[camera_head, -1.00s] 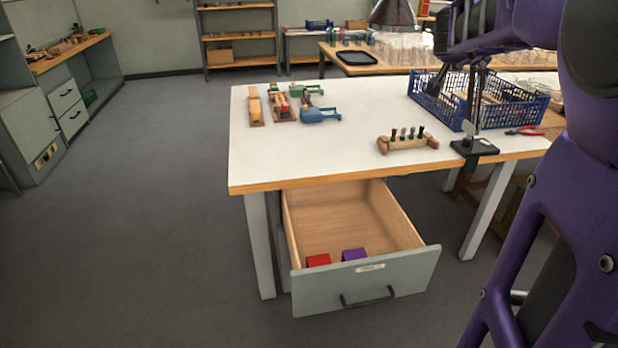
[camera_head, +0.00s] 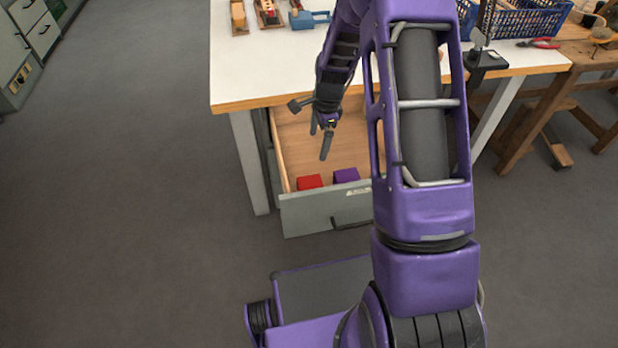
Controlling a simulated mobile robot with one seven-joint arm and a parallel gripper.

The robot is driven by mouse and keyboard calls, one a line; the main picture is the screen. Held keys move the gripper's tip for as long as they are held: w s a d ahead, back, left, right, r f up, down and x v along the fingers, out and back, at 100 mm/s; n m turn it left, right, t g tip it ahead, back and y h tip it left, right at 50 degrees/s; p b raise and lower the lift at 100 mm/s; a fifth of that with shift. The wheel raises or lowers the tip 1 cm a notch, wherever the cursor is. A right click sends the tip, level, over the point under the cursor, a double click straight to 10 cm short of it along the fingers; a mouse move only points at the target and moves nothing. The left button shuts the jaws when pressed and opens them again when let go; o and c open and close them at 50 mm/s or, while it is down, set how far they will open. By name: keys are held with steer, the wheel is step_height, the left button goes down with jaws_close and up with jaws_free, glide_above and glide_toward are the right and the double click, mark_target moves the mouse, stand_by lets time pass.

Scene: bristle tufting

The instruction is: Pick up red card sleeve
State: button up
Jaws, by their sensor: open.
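The red card sleeve (camera_head: 310,182) lies inside the open drawer, close to its front panel. A purple one (camera_head: 346,175) lies just to its right with a small gap. The drawer (camera_head: 330,208) is pulled out below the white table. My gripper (camera_head: 320,144) hangs over the drawer, fingers pointing down and apart. It is open and empty, above and a little behind the two sleeves, touching neither. My arm hides the drawer's right part.
The white table's front edge (camera_head: 290,98) is close behind my gripper. On top are wooden brush holders (camera_head: 268,12), a blue clamp (camera_head: 309,19), a blue crate (camera_head: 525,20) and red pliers (camera_head: 538,43). The floor at left is clear.

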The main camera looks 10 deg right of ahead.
mark_target(311, 184)
steer(key=shift+m+g, duration=0.4)
steer(key=f, duration=0.4)
steer(key=s+a+f+b, duration=0.1)
steer(key=f, duration=0.8)
steer(key=shift+s+a+b, duration=0.2)
steer(key=shift+a+b, duration=0.1)
steer(key=shift+a, duration=0.1)
steer(key=shift+a+f+b, duration=0.2)
steer(key=shift+f, duration=1.3)
steer(key=shift+a+f+b, duration=0.15)
steer(key=shift+f+b, duration=0.05)
steer(key=shift+f, duration=1.25)
steer(key=shift+c, duration=0.2)
steer(key=c, duration=0.9)
